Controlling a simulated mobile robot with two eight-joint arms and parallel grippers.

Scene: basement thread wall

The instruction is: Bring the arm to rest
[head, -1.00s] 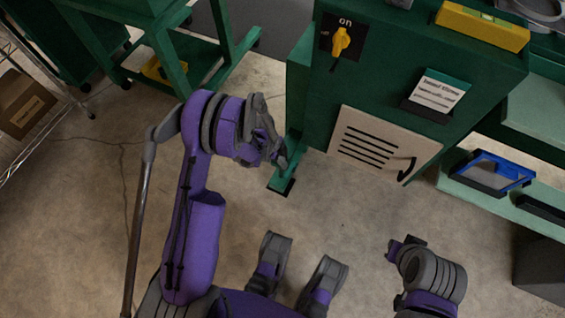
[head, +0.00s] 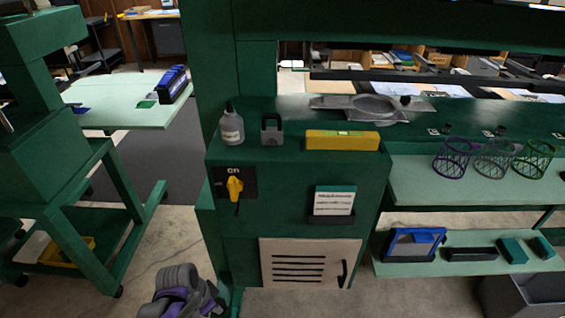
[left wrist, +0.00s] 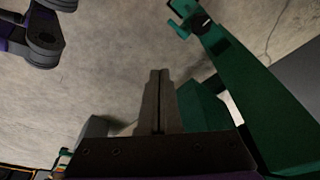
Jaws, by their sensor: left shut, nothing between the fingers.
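My left arm (head: 178,283) shows at the bottom edge of the head view, low in front of the green cabinet (head: 222,262), with its gripper end partly cut off. In the left wrist view my left gripper (left wrist: 160,73) is shut, its two grey fingers together with nothing between them. The fingers are over bare concrete floor, beside green metal legs. The yellow rotary switch (head: 235,187) on the cabinet's front, under the word "on", is above and apart from the arm. My right gripper does not show in the head view.
A beige vented panel (head: 300,262) is low on the cabinet. A grey bottle (head: 231,127), a padlock (head: 271,130) and a yellow level (head: 342,140) stand on top. Wire baskets (head: 494,156) are on the right shelf. Bare floor (head: 155,250) lies left of the cabinet.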

